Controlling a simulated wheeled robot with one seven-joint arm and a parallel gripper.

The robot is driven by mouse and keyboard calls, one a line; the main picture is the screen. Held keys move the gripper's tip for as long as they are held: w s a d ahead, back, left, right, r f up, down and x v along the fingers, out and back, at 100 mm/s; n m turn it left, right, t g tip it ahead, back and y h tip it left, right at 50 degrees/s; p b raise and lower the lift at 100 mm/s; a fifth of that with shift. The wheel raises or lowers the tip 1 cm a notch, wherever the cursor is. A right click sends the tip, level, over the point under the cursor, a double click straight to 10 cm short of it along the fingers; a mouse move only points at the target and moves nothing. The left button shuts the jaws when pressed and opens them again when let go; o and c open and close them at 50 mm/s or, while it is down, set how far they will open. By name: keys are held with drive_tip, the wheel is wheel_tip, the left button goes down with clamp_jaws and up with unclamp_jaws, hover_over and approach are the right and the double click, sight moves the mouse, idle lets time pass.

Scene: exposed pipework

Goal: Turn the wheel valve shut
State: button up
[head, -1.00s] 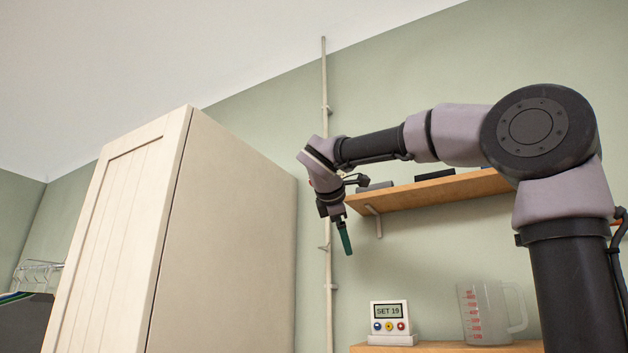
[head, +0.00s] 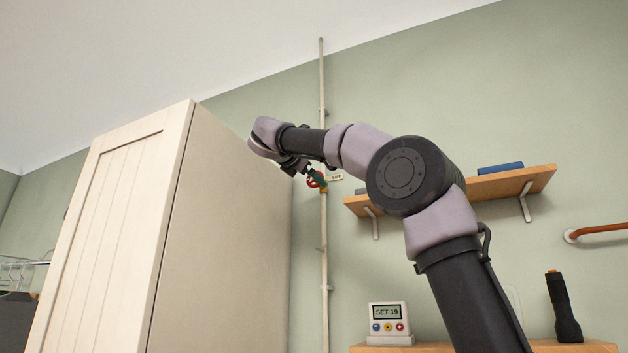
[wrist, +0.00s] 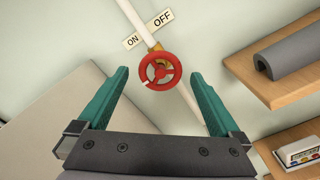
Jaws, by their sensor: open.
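The wheel valve (wrist: 161,62) is a small red spoked handwheel with a pale mark at the lower left of its rim. It sits on a brass body on a thin white pipe (wrist: 188,97). A sign reading ON and OFF (wrist: 148,29) is fixed behind it. In the head view the red wheel (head: 311,184) shows partly behind my gripper (head: 319,177). In the wrist view my gripper (wrist: 160,74) is open and empty, its green fingers on either side of the wheel in the picture. I cannot tell how far the tips are from the rim.
A tall cream cabinet (head: 226,230) stands close at the left of the pipe. A wooden shelf (head: 520,182) with a blue item is on the wall at the right. A display reading SET 19 (head: 389,318) and a black torch (head: 563,308) stand on a lower shelf.

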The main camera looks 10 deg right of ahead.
drive_tip(key=shift+x, duration=1.35)
drive_tip(key=c, duration=1.3)
drive_tip(key=shift+c, duration=0.2)
